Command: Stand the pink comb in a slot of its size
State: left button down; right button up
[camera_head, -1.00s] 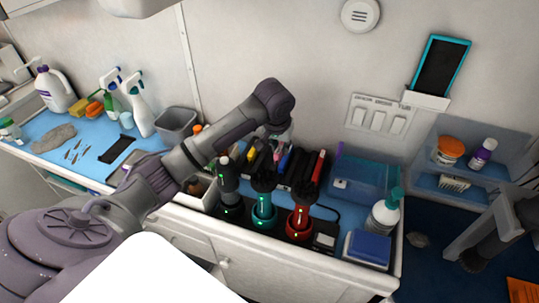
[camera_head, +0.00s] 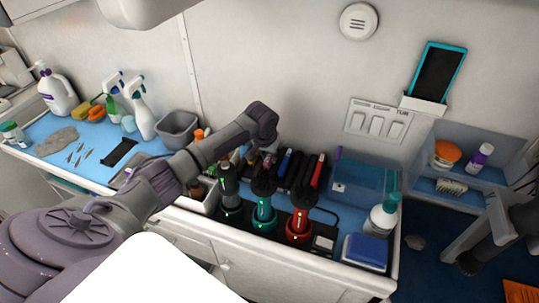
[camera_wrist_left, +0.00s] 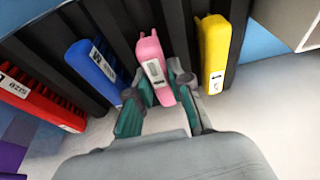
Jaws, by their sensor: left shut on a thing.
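The pink comb (camera_wrist_left: 153,62) is between the fingers of my left gripper (camera_wrist_left: 163,84) in the left wrist view. The gripper is shut on it. The comb is at the dark slotted rack (camera_wrist_left: 117,27), between a blue comb (camera_wrist_left: 95,70) and a yellow comb (camera_wrist_left: 214,52). I cannot tell how deep it sits in a slot. A red comb (camera_wrist_left: 40,101) stands farther left. In the head view the rack (camera_head: 298,172) is partly behind the clippers, and my left gripper is mostly hidden there.
Several upright clippers, including a teal one (camera_head: 264,215) and a red one (camera_head: 299,226), stand in front of the rack. A blue translucent bin (camera_head: 360,182) and a spray bottle (camera_head: 381,218) are to its right. A grey bin (camera_head: 178,129) stands at left.

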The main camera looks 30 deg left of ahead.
pick_arm(q)
jog(key=shift+f, duration=0.2)
jog(key=c, duration=1.1)
grip_release()
jog(key=shift+s+f, duration=0.1)
jog(key=shift+f, duration=0.05)
jog(key=shift+o, duration=0.2)
jog(key=shift+r, duration=0.55)
jog(key=v, duration=1.1)
jog(key=shift+r+b, duration=0.35)
jog(key=shift+b, duration=0.05)
